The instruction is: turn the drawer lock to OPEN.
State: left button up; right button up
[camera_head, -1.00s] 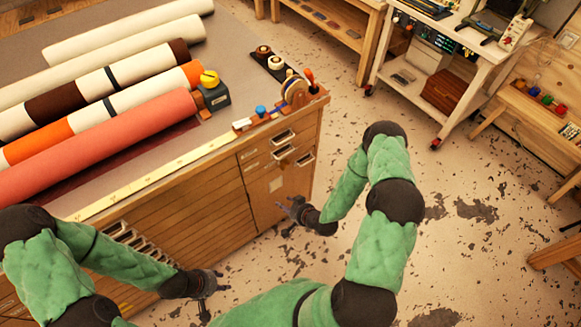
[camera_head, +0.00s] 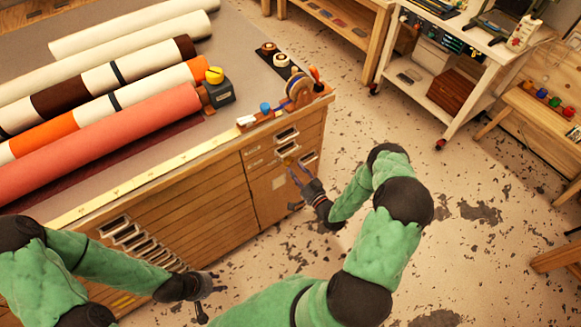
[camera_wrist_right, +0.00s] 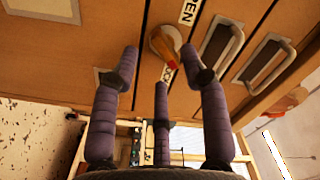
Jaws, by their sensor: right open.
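The drawer lock (camera_wrist_right: 163,42) is a round metal knob with an orange lever on the wooden cabinet front, in the right wrist view. Its lever points toward the LOCK label (camera_wrist_right: 169,72), which is partly covered. The OPEN label (camera_wrist_right: 189,12) is on the other side of the knob. My right gripper (camera_wrist_right: 166,66) is open and empty, its fingers spread around the lock's area; contact cannot be told. In the head view my right gripper (camera_head: 300,174) is at the cabinet's right-hand drawers. My left gripper (camera_head: 207,286) hangs low before the cabinet, its jaws unclear.
Metal drawer handles (camera_wrist_right: 269,62) stick out beside the lock. The cabinet top carries several rolls (camera_head: 110,140), a tape dispenser (camera_head: 298,92) and small tools. A white cart (camera_head: 440,75) stands at the back right. The floor (camera_head: 440,260) to the right is clear.

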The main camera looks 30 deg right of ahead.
aim_at(288, 161)
jog(key=shift+w+a+b, duration=0.15)
jog(key=shift+w+b, duration=0.15)
jog(key=shift+w, duration=1.65)
jog(key=shift+c, duration=0.3)
grip_shut()
